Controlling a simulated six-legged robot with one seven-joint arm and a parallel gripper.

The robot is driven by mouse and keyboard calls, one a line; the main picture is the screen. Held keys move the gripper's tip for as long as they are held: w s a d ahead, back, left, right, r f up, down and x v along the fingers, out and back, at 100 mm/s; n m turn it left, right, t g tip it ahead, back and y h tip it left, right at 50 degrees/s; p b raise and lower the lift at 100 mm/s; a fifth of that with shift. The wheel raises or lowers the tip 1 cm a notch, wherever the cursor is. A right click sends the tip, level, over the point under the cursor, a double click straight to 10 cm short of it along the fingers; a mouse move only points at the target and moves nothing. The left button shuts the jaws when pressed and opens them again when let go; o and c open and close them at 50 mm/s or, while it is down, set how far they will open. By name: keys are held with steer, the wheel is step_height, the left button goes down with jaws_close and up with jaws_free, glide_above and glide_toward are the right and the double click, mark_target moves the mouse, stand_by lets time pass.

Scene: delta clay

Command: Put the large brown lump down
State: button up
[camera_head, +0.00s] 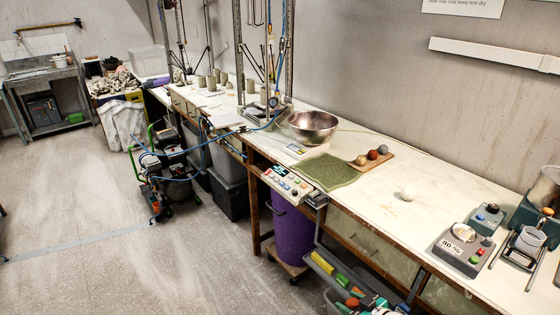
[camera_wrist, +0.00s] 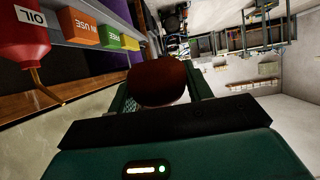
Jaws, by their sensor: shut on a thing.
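In the wrist view a large dark brown, rounded lump (camera_wrist: 158,82) sits between the two green fingers of my gripper (camera_wrist: 163,88). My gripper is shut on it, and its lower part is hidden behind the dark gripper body. In the head view my gripper (camera_head: 372,301) shows only in part at the bottom edge, low in front of the bench and beside the tool rail. The lump is small and hard to make out there.
Coloured blocks (camera_wrist: 78,27) and a red oil bottle (camera_wrist: 22,40) line the rail.

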steer(key=shift+w+f+m+t+h, duration=0.1)
steer(key=shift+f+m+t+h, duration=0.3)
steer(key=shift+f+m+h, duration=0.15)
steer(key=shift+w+f+m+t+h, duration=0.15)
steer(key=shift+w+m+t+h, duration=0.15)
steer(key=shift+m+h, duration=0.3)
steer(key=shift+w+a+m+h, duration=0.15)
steer(key=shift+w+m+h, duration=0.3)
steer(key=shift+h, duration=0.1)
steer(key=shift+w+a+r+m+t+h, duration=0.3)
steer(key=shift+w+r+m+h, duration=0.1)
steer(key=shift+w+m+h, duration=0.15)
steer(key=w+a+r+h, duration=0.1)
steer(key=a+r+m+h, duration=0.1)
steer(key=a+r, duration=0.1)
steer(key=w+a+r+m+h, duration=0.1)
steer(key=a+r, duration=0.1)
steer(key=shift+w+a+r+m, duration=0.1)
steer(key=shift+w+a+m, duration=0.05)
steer(key=shift+w+m, duration=0.15)
steer(key=shift+r, duration=0.1)
steer(key=shift+w+d+r, duration=0.1)
steer(key=shift+d+r, duration=0.05)
steer(key=shift+d, duration=0.05)
